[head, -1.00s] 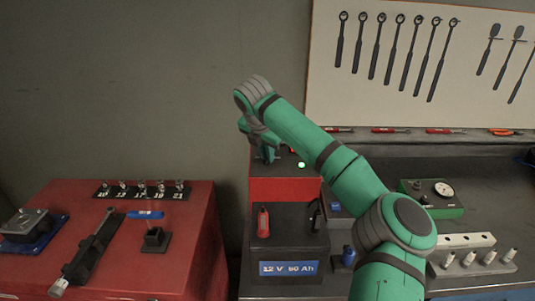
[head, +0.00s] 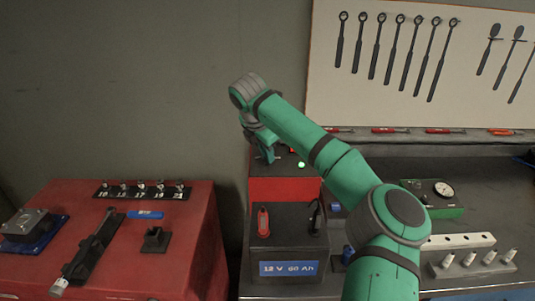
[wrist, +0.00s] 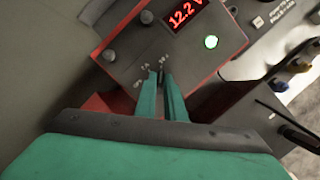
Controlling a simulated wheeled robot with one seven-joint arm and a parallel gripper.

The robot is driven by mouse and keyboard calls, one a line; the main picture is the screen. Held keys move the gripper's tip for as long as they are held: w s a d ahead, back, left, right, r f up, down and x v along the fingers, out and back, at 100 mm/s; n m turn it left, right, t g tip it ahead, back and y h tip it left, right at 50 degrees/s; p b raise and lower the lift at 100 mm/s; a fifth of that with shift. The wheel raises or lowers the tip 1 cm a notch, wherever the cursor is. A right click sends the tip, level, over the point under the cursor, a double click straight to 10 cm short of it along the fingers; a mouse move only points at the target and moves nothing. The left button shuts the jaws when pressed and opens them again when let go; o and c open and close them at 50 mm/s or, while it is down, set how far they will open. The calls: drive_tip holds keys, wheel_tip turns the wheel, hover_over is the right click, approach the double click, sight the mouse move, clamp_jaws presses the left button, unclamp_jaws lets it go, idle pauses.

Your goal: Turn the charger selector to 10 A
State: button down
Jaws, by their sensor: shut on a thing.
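The charger is a red box with a dark top (head: 284,187), standing behind the battery in the head view. In the wrist view its dark face (wrist: 185,60) shows a red readout (wrist: 184,14) of 12.2 V and a lit green lamp (wrist: 211,42). My gripper (wrist: 160,74) is shut at the selector, among small white scale marks on that face. The fingers cover most of the selector knob, and the marks are too small to read, so its setting cannot be told. In the head view my gripper (head: 266,153) reaches down onto the charger top.
A battery (head: 287,245) marked 12 V 60 Ah with red and black clamps stands in front of the charger. A red cabinet (head: 190,260) with tools is at left. A green gauge box (head: 436,200) and a white rack sit at right on the bench.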

drive_tip(key=c, duration=1.8)
unclamp_jaws()
drive_tip(key=shift+c, duration=0.2)
drive_tip(key=v, duration=1.1)
drive_tip(key=shift+f, duration=0.1)
